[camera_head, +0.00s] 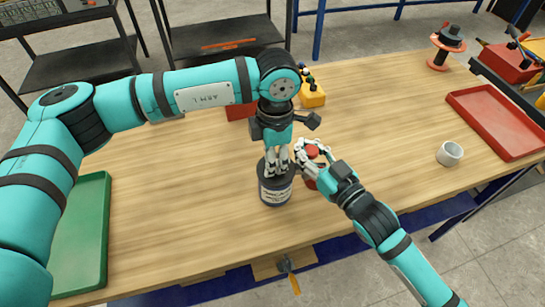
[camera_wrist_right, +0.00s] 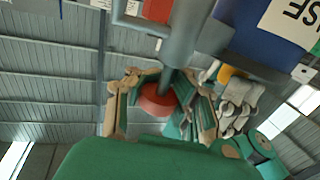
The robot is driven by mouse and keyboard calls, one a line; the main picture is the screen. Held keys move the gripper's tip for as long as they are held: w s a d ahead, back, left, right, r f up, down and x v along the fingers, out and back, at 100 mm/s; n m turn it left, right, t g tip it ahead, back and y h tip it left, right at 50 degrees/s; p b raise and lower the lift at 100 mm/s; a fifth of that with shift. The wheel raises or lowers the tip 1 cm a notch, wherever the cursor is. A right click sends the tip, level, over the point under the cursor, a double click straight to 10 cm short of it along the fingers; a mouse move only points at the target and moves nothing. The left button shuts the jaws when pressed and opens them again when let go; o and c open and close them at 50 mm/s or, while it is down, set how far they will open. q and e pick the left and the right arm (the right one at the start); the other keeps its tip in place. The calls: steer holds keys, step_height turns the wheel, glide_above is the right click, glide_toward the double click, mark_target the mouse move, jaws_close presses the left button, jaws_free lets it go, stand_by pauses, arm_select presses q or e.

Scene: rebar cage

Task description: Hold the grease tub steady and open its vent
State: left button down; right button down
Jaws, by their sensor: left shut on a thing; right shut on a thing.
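The grease tub (camera_head: 275,190) is a dark round tub with a white label, standing upright near the table's front edge. Its dark blue side and label (camera_wrist_right: 290,22) show at the top right of the right wrist view. My left gripper (camera_head: 278,164) comes down from above and is shut on the tub's top; its fingers hide part of the lid. A red knob (camera_wrist_right: 158,101) on a grey stem, apparently the vent's, sits between the fingers of my right gripper (camera_wrist_right: 160,108). The right gripper, also in the head view (camera_head: 309,154), is shut on this knob beside the tub.
A green tray (camera_head: 95,235) lies at the left and a red tray (camera_head: 495,122) at the right of the wooden table. A white cup (camera_head: 450,154) stands near the red tray. A yellow block (camera_head: 312,95) lies behind the grippers.

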arm_select(q)
steer(key=shift+r+m, duration=0.1)
steer(key=shift+m, duration=1.9)
steer(key=c, duration=1.3)
jaws_free()
steer(key=r, duration=1.2)
steer(key=shift+w+d, duration=0.1)
steer(key=shift+d, duration=0.2)
